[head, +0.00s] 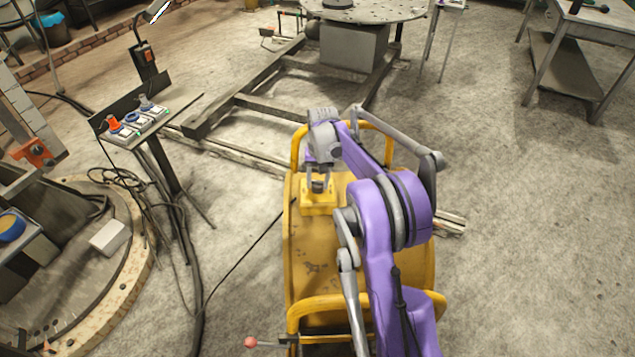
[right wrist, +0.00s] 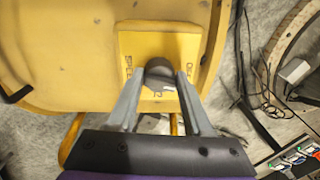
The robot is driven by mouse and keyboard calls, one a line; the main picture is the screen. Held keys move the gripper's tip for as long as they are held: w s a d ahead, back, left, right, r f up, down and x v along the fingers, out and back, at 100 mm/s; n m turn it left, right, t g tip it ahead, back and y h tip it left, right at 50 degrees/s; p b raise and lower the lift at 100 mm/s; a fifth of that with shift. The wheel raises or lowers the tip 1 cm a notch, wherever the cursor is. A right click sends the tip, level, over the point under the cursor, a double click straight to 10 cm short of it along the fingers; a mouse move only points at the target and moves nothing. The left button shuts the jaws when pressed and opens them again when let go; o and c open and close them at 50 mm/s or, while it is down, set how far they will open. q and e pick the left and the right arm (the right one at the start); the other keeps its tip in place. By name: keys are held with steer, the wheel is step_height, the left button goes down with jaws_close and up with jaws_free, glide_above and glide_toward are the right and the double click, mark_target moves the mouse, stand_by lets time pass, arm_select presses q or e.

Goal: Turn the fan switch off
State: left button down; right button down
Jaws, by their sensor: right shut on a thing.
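The fan switch is a yellow box (head: 318,208) with a dark round knob (right wrist: 159,68), on top of the yellow drum-shaped fan housing (head: 318,262). In the right wrist view the box face (right wrist: 135,42) carries dark lettering around the knob, too blurred to read fully. A pale mark shows at the knob's lower edge. My right gripper (head: 319,184) reaches down onto the box from above. Its two grey fingers are shut on the knob, one on each side. The knob's exact setting cannot be told. My left gripper is not in view.
Yellow tube handles (head: 350,302) rise at both ends of the housing. A stand with several small switches (head: 140,122) and loose cables is at the left. A round perforated table (head: 365,10) stands behind, and a metal bench (head: 590,30) at the far right. Concrete floor at the right is clear.

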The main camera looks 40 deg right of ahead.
mark_target(320, 181)
steer(key=shift+n, duration=1.5)
steer(key=shift+c, duration=1.8)
jaws_free()
steer(key=shift+d, duration=0.1)
steer(key=shift+r, duration=0.1)
step_height(320, 181, up, 11)
steer(key=shift+d+f, duration=0.2)
steer(key=shift+d, duration=0.05)
steer(key=shift+s, duration=0.15)
